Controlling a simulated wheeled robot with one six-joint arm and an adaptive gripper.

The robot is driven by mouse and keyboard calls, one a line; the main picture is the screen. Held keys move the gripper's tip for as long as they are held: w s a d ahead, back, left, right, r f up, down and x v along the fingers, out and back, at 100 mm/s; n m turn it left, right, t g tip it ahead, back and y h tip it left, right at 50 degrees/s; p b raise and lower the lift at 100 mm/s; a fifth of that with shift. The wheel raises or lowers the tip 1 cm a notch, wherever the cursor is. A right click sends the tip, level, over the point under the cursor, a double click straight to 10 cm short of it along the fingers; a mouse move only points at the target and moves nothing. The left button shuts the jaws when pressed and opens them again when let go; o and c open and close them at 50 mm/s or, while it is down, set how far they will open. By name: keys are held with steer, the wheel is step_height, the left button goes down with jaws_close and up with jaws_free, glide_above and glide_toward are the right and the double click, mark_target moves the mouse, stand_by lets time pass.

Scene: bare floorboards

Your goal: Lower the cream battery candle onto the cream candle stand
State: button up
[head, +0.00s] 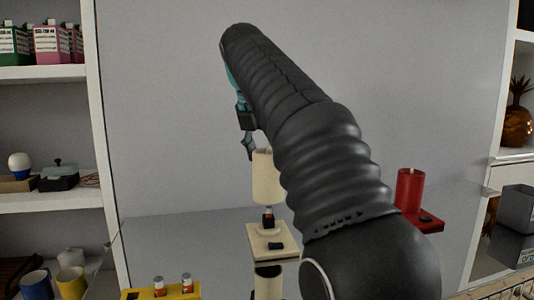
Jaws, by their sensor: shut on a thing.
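The cream battery candle (266,180) is upright above the cream candle stand (284,246), in the middle of the head view. A small dark and copper piece shows between the candle's lower end and the stand; I cannot tell whether it belongs to the candle or the stand. My gripper (250,150) is at the candle's upper left rim, shut on it. Its far finger is hidden, and my arm covers the space just right of the candle. The stand is a flat cream block with a small black part on top.
A red candle (409,190) stands on a red stand (430,221) to the right. A yellow tray (134,295) with two small batteries (186,283) is at the lower left. The grey surface left of the cream stand is clear.

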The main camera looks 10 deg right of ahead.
mark_target(268, 175)
stand_by(0.4)
steer(key=shift+f+b, duration=1.3)
steer(key=shift+f, duration=1.2)
steer(key=shift+r+p, duration=0.1)
steer(key=shift+p, duration=0.7)
steer(key=shift+f+b, duration=0.6)
steer(key=shift+f, duration=0.95)
steer(key=o, duration=1.4)
steer(key=shift+c, duration=0.2)
steer(key=v, duration=1.2)
steer(key=shift+w, duration=0.1)
